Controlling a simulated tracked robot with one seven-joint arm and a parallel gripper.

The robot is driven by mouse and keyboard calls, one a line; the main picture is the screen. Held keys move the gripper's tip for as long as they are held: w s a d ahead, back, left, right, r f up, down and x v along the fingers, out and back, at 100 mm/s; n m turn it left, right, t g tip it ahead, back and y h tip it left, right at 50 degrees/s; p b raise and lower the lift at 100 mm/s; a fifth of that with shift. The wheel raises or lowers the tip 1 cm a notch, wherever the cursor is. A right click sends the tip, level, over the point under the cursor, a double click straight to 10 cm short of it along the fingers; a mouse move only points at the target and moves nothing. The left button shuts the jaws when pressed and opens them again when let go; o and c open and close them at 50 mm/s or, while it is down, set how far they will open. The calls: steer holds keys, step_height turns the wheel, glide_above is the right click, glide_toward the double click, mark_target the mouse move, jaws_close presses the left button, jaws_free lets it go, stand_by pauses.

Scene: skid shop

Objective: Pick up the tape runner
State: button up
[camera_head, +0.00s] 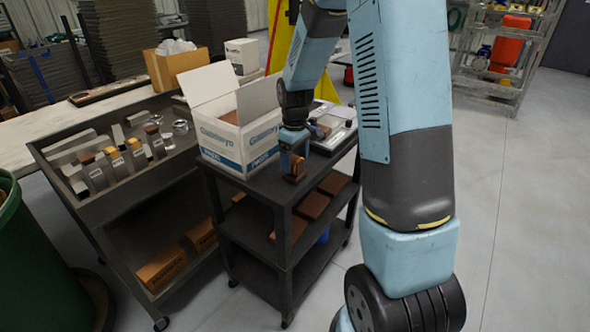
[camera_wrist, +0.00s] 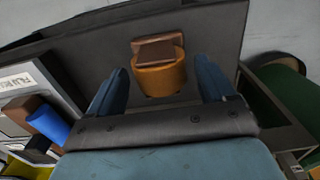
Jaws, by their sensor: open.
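What appears to be the tape runner (camera_wrist: 160,72), an orange-brown rounded body with a darker brown block on top, stands on the dark cart top (camera_wrist: 215,25). My gripper (camera_wrist: 160,66) is open, with one blue finger on each side of it and visible gaps between. In the head view my gripper (camera_head: 293,148) points down at the cart's near corner, and the small brown and orange tape runner (camera_head: 297,169) shows just below it, partly hidden by the fingers.
An open white carton (camera_head: 235,128) stands close left of my gripper on the cart. A clear-and-white case (camera_head: 338,132) lies behind. Brown boxes (camera_head: 312,205) sit on the shelf below.

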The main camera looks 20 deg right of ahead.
mark_target(295, 157)
steer(key=shift+w+f, duration=0.1)
steer(key=shift+f, duration=1.4)
steer(key=c, duration=1)
steer(key=shift+r, duration=0.55)
steer(key=shift+c, duration=0.2)
step_height(295, 157, up, 3)
steer(key=shift+f, duration=0.2)
steer(key=s+r, duration=0.9)
steer(key=s, duration=0.5)
steer(key=shift+r, duration=0.2)
